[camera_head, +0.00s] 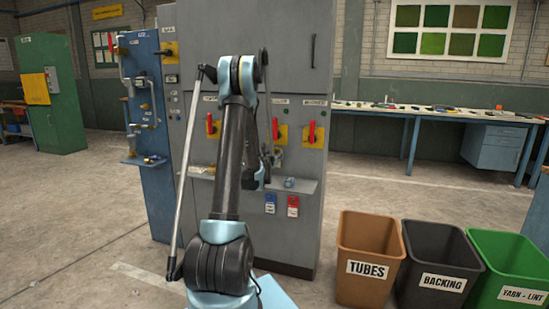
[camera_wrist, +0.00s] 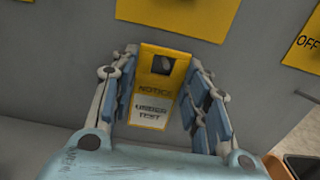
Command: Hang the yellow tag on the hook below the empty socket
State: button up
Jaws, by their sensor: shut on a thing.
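The yellow tag (camera_wrist: 155,85), reading NOTICE and a white panel with TEST, is upright between the fingers of my gripper (camera_wrist: 161,62) in the wrist view. A dark hole shows near its top. My gripper is shut on the tag, in front of the grey cabinet (camera_head: 230,50). A yellow plate (camera_wrist: 180,14) on the cabinet is just above the tag. In the head view my arm largely hides the gripper, and the tag cannot be made out. I cannot make out the hook or the empty socket in either view.
The cabinet carries red handles on yellow plates (camera_head: 313,134). Brown (camera_head: 370,245), black and green bins stand right. A blue panel (camera_head: 150,190) stands left.

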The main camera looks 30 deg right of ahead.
jog(key=o, duration=1.1)
jog(key=shift+o, duration=0.2)
jog(key=shift+a, duration=0.1)
jog(key=v, duration=1.1)
jog(key=shift+s+a, duration=0.25)
jog(key=shift+a, duration=0.05)
